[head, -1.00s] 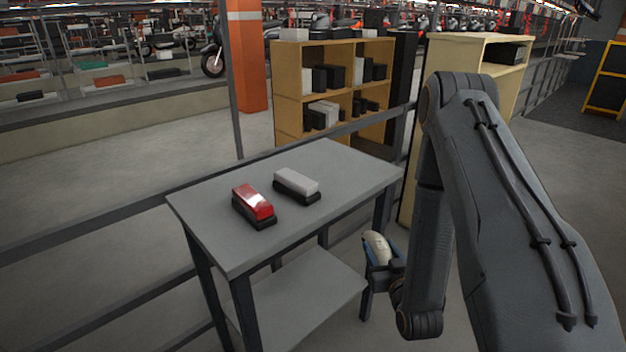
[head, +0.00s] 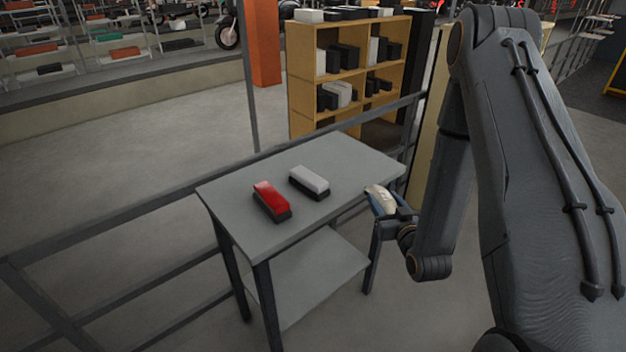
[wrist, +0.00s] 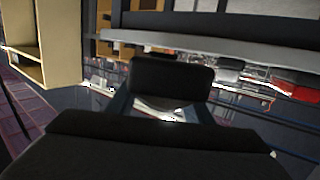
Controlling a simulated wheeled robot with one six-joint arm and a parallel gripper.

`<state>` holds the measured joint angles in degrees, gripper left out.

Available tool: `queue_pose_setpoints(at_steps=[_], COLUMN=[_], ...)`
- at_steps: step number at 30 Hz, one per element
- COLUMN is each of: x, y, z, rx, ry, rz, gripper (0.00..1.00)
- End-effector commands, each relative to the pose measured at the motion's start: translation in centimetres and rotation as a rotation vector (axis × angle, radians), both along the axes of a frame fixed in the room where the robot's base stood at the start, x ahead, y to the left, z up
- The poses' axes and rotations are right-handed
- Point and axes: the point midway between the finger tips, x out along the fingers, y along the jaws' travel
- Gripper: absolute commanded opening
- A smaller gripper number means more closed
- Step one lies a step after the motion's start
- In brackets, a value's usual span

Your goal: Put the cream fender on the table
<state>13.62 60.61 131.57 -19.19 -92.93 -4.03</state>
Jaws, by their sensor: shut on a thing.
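The cream fender (head: 379,198) shows in the head view, held tilted in my gripper (head: 384,206), just off the right front edge of the grey table (head: 335,157). My gripper is shut on it and partly hides it. The fender appears about level with the tabletop in the picture; its exact height is hard to tell. In the wrist view, a dark block (wrist: 171,82) sits between the bluish fingers, perhaps the fender's underside; little of the cream part can be told there.
A red fender (head: 270,198) and a whitish fender (head: 309,181), both on dark bases, lie on the table's left and middle. The tabletop's right and front parts are clear. A lower shelf (head: 315,275) is empty. A rail runs behind; a wooden shelf unit (head: 302,75) stands beyond it.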

Motion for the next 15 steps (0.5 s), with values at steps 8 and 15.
queue_pose_setpoints(at_steps=[8, 15], x=[5.7, 8.6], y=[2.8, 4.8], z=[7.6, 13.9], rx=[-0.006, -0.007], ry=[-0.012, -0.007], rz=[0.221, 0.404], gripper=[0.10, 0.10])
